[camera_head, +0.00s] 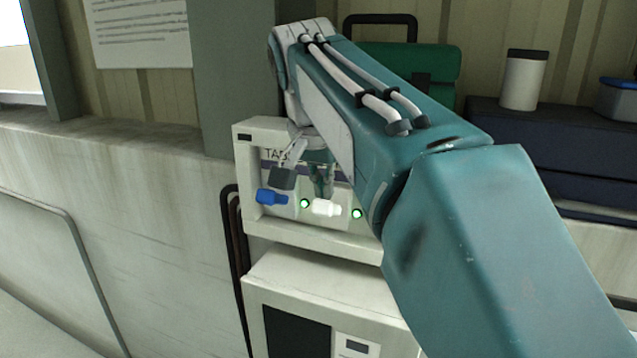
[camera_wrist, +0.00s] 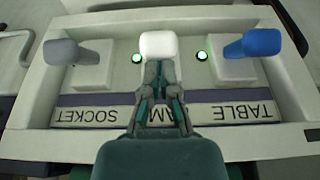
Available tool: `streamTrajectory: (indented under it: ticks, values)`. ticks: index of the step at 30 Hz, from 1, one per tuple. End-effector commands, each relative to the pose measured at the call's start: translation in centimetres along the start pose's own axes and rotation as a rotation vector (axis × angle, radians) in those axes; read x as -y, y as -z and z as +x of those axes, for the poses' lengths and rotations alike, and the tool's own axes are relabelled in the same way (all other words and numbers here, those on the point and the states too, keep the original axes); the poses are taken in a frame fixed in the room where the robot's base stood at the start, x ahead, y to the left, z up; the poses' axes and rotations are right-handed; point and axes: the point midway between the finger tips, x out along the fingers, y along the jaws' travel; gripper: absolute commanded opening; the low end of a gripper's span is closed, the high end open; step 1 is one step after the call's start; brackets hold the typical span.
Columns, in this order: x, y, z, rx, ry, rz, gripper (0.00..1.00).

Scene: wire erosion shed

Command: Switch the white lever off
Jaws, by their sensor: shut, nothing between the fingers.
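The white lever (camera_head: 326,208) sits in the middle of a pale switch panel (camera_head: 262,222); in the wrist view the white lever (camera_wrist: 158,45) is between a grey lever (camera_wrist: 62,52) and a blue lever (camera_wrist: 250,43). In the head view the blue lever (camera_head: 271,198) is left of it and the grey one is hidden behind my arm. My gripper (camera_head: 321,192) is shut and empty, its fingertips (camera_wrist: 160,68) right at the white lever; I cannot tell whether they touch it. Green lights (camera_head: 304,203) (camera_head: 356,214) glow on either side of the white lever.
Labels on the panel read SOCKET (camera_wrist: 90,116) and TABLE (camera_wrist: 240,113); the middle one is partly covered. A white cabinet (camera_head: 315,285) stands below. A green case (camera_head: 430,65), white canister (camera_head: 524,80) and dark box (camera_head: 560,135) are behind my arm.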

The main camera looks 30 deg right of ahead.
Motion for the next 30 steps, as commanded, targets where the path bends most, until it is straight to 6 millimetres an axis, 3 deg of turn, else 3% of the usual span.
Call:
streamTrajectory:
  ticks: [16, 30]
  values:
    - [0.0, -1.2, 0.4, -0.133, 0.001, -0.003, 0.00]
    - [0.1, -3.9, 2.5, -0.546, 0.003, -0.009, 0.00]
